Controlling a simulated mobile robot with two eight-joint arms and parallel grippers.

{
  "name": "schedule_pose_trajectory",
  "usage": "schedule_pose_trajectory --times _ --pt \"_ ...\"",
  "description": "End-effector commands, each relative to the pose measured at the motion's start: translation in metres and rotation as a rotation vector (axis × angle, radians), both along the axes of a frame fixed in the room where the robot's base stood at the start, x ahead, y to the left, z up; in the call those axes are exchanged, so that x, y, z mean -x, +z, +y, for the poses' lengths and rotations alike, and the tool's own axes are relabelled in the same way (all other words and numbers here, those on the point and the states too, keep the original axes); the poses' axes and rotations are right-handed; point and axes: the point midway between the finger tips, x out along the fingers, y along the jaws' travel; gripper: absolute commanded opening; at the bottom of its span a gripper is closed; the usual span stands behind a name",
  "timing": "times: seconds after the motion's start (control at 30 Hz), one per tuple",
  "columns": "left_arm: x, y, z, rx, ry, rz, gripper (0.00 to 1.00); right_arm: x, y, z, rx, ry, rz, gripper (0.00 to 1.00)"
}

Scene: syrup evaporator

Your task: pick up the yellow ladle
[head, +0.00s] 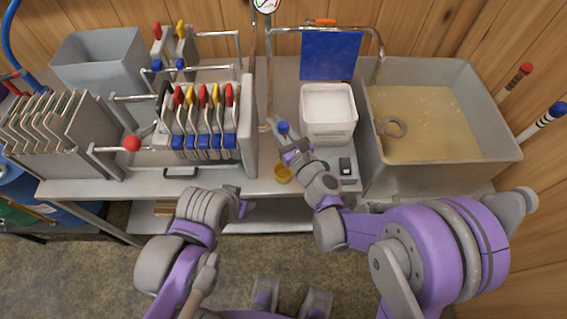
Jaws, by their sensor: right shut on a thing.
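The yellow ladle (283,174) shows as a small amber-yellow bowl near the front edge of the steel bench. Its handle is mostly hidden by my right gripper. My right gripper (288,143) is over the bench, just above the bowl in the picture, and is shut on the ladle. Whether the ladle touches the bench is hard to tell. My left gripper (243,198) is low in front of the bench edge, apart from the ladle, and its finger gap does not show clearly.
A blue-topped object (283,127) is close to my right fingertips. A white tub (328,108) stands to the right, beside a large pan (430,120) of liquid. A plate rack (205,120) with red, yellow and blue parts is on the left.

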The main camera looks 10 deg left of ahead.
Motion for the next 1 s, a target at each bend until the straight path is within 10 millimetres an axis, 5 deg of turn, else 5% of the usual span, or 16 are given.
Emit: schedule_pose_trajectory --times 1.0 --pt "-0.0002 0.0013 0.0000 0.000 0.000 -0.001 0.50 -0.0001 0.0061 0.0001 0.000 0.000 0.000 0.00"
